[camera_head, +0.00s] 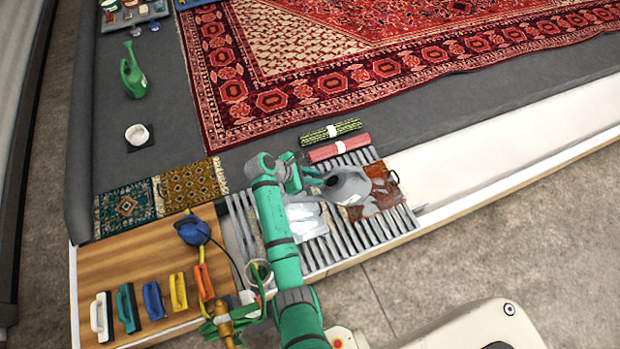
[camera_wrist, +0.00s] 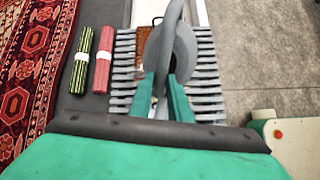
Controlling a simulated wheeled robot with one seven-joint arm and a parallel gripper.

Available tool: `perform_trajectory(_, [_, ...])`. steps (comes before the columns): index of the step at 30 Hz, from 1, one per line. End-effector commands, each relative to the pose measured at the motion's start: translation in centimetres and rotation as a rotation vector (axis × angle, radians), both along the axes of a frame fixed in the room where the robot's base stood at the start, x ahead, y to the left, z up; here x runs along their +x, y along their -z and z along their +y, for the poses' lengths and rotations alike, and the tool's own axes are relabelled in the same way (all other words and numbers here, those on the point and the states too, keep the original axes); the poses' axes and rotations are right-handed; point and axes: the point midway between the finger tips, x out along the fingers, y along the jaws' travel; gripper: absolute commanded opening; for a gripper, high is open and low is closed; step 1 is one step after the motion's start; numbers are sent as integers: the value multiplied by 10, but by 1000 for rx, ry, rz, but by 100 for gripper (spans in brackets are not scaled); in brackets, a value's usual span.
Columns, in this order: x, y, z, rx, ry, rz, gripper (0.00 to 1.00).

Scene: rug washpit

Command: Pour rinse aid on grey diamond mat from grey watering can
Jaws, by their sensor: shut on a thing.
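My gripper (camera_head: 308,180) is shut on the handle of the grey watering can (camera_head: 346,184) and holds it over the slatted rack. In the wrist view, the can (camera_wrist: 180,45) stands between and beyond my gripper's fingers (camera_wrist: 164,100). The can looks tilted; whether liquid leaves it I cannot tell. A pale grey, shiny flat piece (camera_head: 306,222) lies on the slats just left of and below the can. It may be the grey diamond mat, but no diamond pattern is clear.
A rust-brown flat piece (camera_head: 378,200) lies on the rack (camera_head: 340,245). Green (camera_head: 331,132) and red (camera_head: 339,148) rolls lie behind it. A green watering can (camera_head: 132,75) stands farther back.

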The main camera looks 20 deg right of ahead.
Motion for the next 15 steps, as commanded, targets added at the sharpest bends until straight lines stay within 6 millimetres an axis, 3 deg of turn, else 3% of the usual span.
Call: perform_trajectory(15, [0, -1, -37, -2, 6, -2, 0])
